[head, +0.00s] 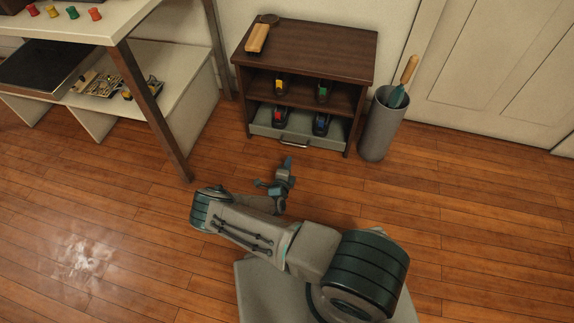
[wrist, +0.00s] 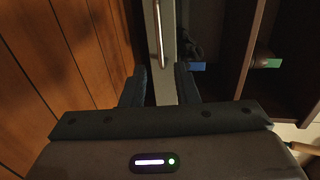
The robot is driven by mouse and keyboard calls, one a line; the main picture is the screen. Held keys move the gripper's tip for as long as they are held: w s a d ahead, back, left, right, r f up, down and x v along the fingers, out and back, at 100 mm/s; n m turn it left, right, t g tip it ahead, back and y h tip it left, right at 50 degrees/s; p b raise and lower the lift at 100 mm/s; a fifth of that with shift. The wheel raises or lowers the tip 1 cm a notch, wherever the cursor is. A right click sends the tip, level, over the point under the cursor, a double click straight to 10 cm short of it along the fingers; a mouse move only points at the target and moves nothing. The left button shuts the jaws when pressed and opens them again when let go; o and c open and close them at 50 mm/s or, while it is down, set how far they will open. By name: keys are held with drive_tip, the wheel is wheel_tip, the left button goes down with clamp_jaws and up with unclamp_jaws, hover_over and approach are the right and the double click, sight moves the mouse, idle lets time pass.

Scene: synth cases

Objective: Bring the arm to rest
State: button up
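My gripper (head: 275,177) is in the head view, low over the floor in front of the brown cabinet (head: 318,42). Its two dark fingers stand apart in the wrist view (wrist: 160,75), with nothing held between them. My arm is bent, reaching forward from my base. Beyond the fingers the wrist view shows the grey drawer front (wrist: 165,88) with its metal handle (wrist: 158,30). The gripper looks clear of the handle (head: 294,144) in the head view.
Several dark items with coloured marks sit in the cabinet, one red-marked (head: 280,115). A brush (head: 258,37) lies on top. A grey bin (head: 378,132) holding a wooden-handled tool (head: 402,82) stands at right. A white-topped table (head: 100,27) stands at left. Floor between is clear.

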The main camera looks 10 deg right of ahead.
idle(0.3)
drive_tip(key=s+d+r+m+g+h+p, duration=0.2)
drive_tip(key=d+r+m+g+p, duration=0.3)
drive_tip(key=r+m, duration=0.8)
drive_tip(key=s+r+m+g+h+p, duration=0.1)
drive_tip(key=s+r+m+g+p, duration=0.35)
drive_tip(key=r, duration=1.45)
drive_tip(key=w+d+r+m+g+h+p, duration=0.1)
drive_tip(key=d+r+m+g+h+p, duration=0.15)
drive_tip(key=r+m+p, duration=1.05)
drive_tip(key=s+a+r+m+y+p, duration=0.2)
drive_tip(key=s+r+m+y+p, duration=0.2)
drive_tip(key=r, duration=1.1)
drive_tip(key=s+a+r+m+y+p, duration=0.2)
drive_tip(key=s+r+m+y+p, duration=0.2)
drive_tip(key=s+r+m, duration=0.4)
drive_tip(key=s+a+r+m+y+p, duration=0.2)
drive_tip(key=s+r+m+y+p, duration=0.2)
drive_tip(key=s+r, duration=0.8)
wheel_tip(320, 180, up, 10)
drive_tip(key=shift+s+a+r+m+t+p, duration=0.15)
drive_tip(key=shift+s+m+t+p, duration=0.2)
drive_tip(key=shift+m+p, duration=0.75)
drive_tip(key=shift+w, duration=0.1)
